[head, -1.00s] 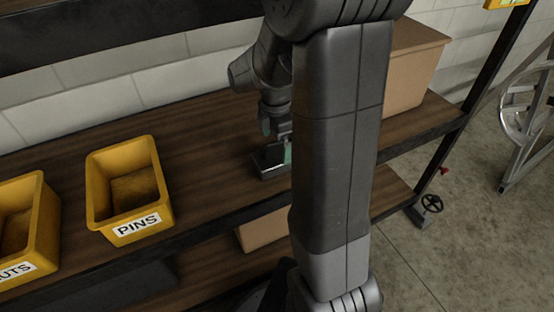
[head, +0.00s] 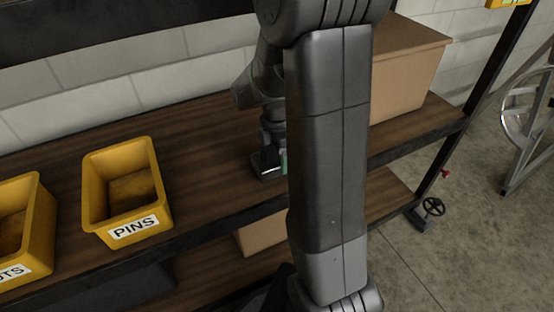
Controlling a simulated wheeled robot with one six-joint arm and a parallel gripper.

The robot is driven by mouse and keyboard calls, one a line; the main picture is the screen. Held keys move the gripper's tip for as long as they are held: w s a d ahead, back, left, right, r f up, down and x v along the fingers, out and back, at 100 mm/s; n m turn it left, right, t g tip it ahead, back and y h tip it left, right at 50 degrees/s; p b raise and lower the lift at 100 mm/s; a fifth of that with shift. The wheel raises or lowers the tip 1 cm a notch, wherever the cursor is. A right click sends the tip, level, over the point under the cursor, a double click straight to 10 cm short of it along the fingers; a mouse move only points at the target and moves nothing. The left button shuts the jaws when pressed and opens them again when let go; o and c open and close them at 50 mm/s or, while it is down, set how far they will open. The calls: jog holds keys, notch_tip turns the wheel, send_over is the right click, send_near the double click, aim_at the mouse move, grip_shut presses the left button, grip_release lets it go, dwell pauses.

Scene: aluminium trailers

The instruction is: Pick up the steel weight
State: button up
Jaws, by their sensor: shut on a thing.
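My gripper (head: 272,155) is low over the wooden shelf board, partly hidden behind my own arm. It is shut on the steel weight (head: 266,172), a small dark grey block with a paler edge, at the shelf's front half. A small green patch shows at its right, beside my arm. The weight's right side and most of my fingers are hidden. I cannot tell whether the weight touches the board.
A yellow bin marked PINS (head: 126,190) stands to the left on the shelf (head: 205,150), with another yellow bin (head: 24,230) farther left. A cardboard box (head: 407,72) stands to the right. Black shelf posts and a lower shelf are close by. Board between bin and gripper is clear.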

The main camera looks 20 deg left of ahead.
jog(key=shift+w, duration=0.1)
jog(key=shift+c, duration=1.1)
jog(key=shift+r, duration=0.1)
jog(key=shift+a+r, duration=0.1)
